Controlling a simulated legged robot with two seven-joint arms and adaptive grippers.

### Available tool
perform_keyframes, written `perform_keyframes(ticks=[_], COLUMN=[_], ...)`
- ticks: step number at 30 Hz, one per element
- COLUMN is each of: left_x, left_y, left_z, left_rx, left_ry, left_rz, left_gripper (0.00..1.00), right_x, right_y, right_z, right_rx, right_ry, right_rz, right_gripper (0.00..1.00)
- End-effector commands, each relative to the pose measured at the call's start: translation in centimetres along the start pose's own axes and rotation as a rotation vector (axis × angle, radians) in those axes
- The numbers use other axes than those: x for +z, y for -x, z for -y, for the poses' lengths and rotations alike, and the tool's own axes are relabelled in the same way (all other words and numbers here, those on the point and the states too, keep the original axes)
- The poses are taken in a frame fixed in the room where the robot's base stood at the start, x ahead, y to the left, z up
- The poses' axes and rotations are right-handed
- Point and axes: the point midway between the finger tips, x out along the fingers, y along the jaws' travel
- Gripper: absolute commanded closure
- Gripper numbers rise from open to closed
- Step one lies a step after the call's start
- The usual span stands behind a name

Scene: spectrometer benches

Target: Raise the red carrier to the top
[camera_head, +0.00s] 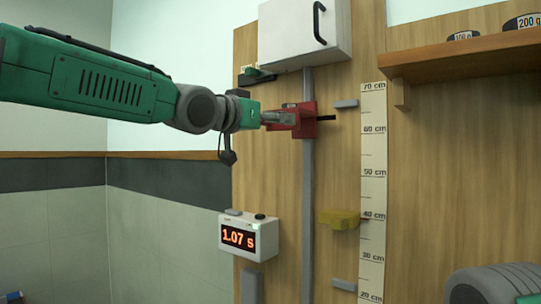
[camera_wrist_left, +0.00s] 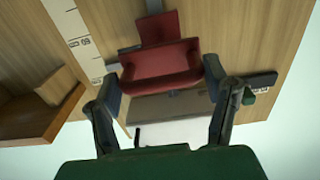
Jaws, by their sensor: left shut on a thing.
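The red carrier (camera_head: 307,122) sits on the grey vertical rail (camera_head: 308,205) of the wooden board, below the white box at the rail's upper end. Its dark pointer lies between the 60 and 70 cm marks in the picture. My left gripper (camera_head: 277,118) reaches in from the left and is shut on the carrier. In the left wrist view the red carrier (camera_wrist_left: 160,66) lies between the two fingers of my left gripper (camera_wrist_left: 158,80). My right gripper is not in view.
A white box (camera_head: 300,35) with a black handle hangs above the carrier. A scale (camera_head: 373,190), a yellow block (camera_head: 340,219) and grey tabs stand right of the rail. A wooden shelf (camera_head: 460,58) holds weights at upper right.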

Motion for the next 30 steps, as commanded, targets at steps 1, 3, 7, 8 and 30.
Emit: perform_keyframes(ticks=[1,3,7,8,30], left_x=[-1.3,-2.4,-3.9,-4.2,-5.4], left_y=[0.0,0.0,0.0,0.0,0.0], left_z=[0.2,0.1,0.1,0.1,0.1], left_rx=[-0.001,-0.001,-0.001,-0.001,-0.001], left_ry=[0.004,0.003,0.002,0.002,0.0], left_rz=[-0.009,-0.009,-0.006,-0.007,-0.005], left_gripper=[0.83,0.83,0.83,0.83,0.2], right_x=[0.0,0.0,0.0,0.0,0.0], right_y=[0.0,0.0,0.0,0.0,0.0], right_z=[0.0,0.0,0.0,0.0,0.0], right_rx=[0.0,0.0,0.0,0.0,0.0], right_ry=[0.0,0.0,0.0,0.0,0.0], right_rz=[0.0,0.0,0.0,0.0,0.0], right_gripper=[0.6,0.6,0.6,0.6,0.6])
